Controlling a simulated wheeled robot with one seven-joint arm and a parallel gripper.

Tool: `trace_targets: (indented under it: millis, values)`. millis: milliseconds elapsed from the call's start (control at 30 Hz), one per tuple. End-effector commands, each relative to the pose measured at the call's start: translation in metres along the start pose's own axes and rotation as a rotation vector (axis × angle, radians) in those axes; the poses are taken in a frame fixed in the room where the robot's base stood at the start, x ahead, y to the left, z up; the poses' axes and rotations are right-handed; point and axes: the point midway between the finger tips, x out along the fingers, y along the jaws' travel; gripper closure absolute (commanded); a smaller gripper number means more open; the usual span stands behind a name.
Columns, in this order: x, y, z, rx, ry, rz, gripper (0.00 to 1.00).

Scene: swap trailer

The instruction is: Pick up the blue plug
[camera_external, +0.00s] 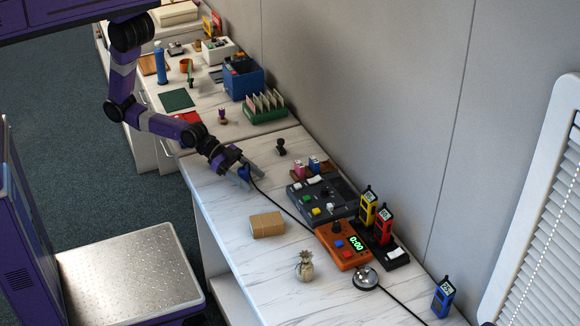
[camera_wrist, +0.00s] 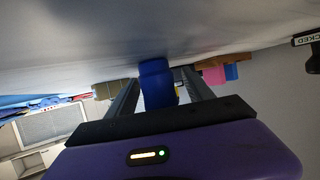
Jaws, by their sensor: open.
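A dark cable (camera_external: 290,212) runs from the plug's area across the worktop. In the wrist view the blue plug (camera_wrist: 156,82) stands between the two fingers of my gripper (camera_wrist: 160,92). The fingers are open, one on each side of it. I cannot tell whether either finger touches it.
A dark control panel (camera_external: 318,207), an orange timer box (camera_external: 343,246) and a cardboard-brown block (camera_external: 267,225) stand farther along the worktop. A metal pineapple (camera_external: 304,267) is near the front. A black stamp-like knob (camera_external: 280,147) stands behind my gripper. The worktop around the gripper is mostly clear.

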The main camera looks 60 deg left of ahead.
Motion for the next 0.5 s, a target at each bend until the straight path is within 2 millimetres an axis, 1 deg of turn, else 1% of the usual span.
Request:
trace_targets:
  millis: [233,300,367,400,467,500]
  values:
    - [0.0013,-0.0004,0.0003,0.0,0.0,-0.001,0.4]
    - [0.0013,-0.0004,0.0003,0.001,0.0,-0.001,0.53]
    - [0.0012,-0.0004,0.0002,0.001,0.0,-0.001,0.65]
    - [0.0012,-0.0004,0.0002,0.001,0.0,-0.001,0.73]
    - [0.0011,-0.0004,0.0002,0.001,0.0,-0.001,0.85]
    - [0.0011,-0.0004,0.0002,0.001,0.0,-0.001,0.93]
